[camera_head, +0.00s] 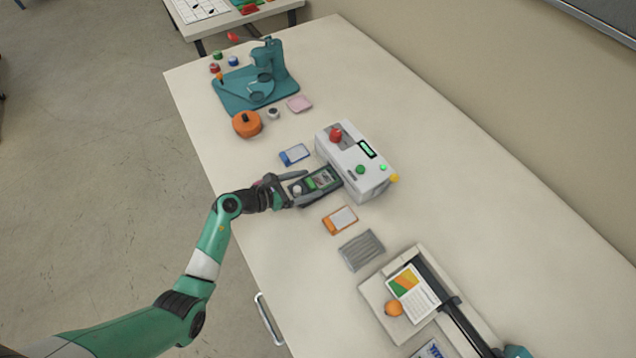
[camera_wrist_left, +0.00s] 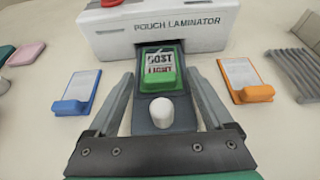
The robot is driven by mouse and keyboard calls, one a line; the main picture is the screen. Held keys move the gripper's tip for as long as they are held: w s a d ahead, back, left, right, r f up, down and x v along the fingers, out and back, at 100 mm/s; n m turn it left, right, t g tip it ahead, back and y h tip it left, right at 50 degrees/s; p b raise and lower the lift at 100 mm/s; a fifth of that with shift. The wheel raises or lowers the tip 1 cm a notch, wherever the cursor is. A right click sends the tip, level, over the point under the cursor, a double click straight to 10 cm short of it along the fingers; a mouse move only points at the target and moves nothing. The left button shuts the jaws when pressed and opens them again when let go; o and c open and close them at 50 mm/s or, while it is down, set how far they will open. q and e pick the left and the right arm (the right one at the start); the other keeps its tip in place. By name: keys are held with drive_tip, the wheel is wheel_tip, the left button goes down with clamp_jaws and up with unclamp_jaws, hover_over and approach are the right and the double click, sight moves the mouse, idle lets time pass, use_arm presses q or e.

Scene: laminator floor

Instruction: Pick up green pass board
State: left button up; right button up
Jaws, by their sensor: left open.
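The green pass board (camera_wrist_left: 146,84) carries a printed white card and lies on a dark tray (camera_wrist_left: 150,127) at the mouth of the white pouch laminator (camera_wrist_left: 160,30). In the head view the board (camera_head: 311,183) sits low on the laminator's (camera_head: 372,182) near side. A white knob (camera_wrist_left: 162,111) stands on the tray in front of the board. My left gripper (camera_head: 325,181) is open, with one finger on each side of the board and tray. In the left wrist view a gap shows between each finger and the board.
A blue-framed card (camera_head: 294,154) and an orange-framed card (camera_head: 340,220) lie on either side of the tray. A grey ribbed pad (camera_head: 361,250) and a paper trimmer (camera_head: 377,296) are nearer. A teal press (camera_head: 250,88) stands farther off. The table's right side is clear.

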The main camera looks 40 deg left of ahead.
use_arm(q)
clamp_jaws()
idle(0.4)
drive_tip(key=shift+r+p, duration=0.4)
drive_tip(key=shift+r, duration=0.05)
wheel_tip(320, 180, up, 3)
drive_tip(key=shift+f+p, duration=0.2)
drive_tip(key=shift+p, duration=0.65)
drive_tip(key=s+d+r+p, duration=0.7)
drive_tip(key=s+d+r, duration=0.1)
drive_tip(key=d, duration=0.3)
drive_tip(key=shift+s+r, duration=0.35)
drive_tip(key=shift+r, duration=0.4)
